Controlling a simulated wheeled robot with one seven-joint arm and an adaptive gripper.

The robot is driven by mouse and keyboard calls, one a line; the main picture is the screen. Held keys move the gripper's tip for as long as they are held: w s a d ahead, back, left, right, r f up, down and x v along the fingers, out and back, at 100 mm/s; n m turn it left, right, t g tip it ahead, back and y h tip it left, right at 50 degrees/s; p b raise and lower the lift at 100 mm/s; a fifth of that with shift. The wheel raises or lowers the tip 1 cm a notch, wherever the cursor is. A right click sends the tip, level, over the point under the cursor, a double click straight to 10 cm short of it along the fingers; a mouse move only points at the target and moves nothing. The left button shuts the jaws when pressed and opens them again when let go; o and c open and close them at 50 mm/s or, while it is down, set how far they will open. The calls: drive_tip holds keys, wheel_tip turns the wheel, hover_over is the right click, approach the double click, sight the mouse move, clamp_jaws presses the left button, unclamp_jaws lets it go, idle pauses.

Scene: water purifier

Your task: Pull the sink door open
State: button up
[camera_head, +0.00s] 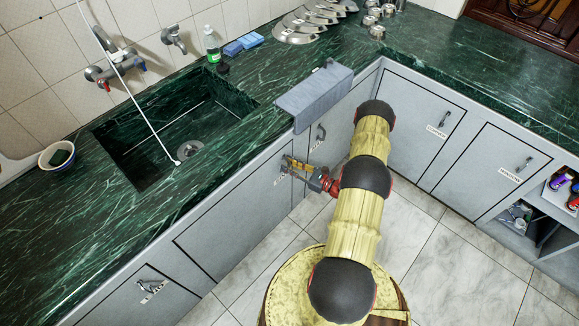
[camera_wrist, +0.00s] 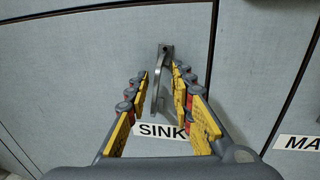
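The sink door (camera_head: 232,222) is a grey panel below the counter and looks closed. In the wrist view, the sink door (camera_wrist: 95,75) has a metal handle (camera_wrist: 157,85) standing out from it, with a "SINK" label (camera_wrist: 160,130) just below. My gripper (camera_wrist: 160,76) has its yellow and grey fingers apart, one on each side of the handle. I cannot tell whether either finger touches it. In the head view, my gripper (camera_head: 288,167) is at the upper right part of the door and hides most of the handle.
The green marble counter (camera_head: 60,240) holds the sink basin (camera_head: 150,155). A grey towel (camera_head: 315,97) hangs over the counter edge above my gripper. Neighbouring closed doors have handles, including one (camera_head: 322,135) to the right. The tiled floor (camera_head: 415,255) is clear right of my arm.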

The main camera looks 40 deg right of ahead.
drive_tip(key=shift+c, duration=1.2)
clamp_jaws()
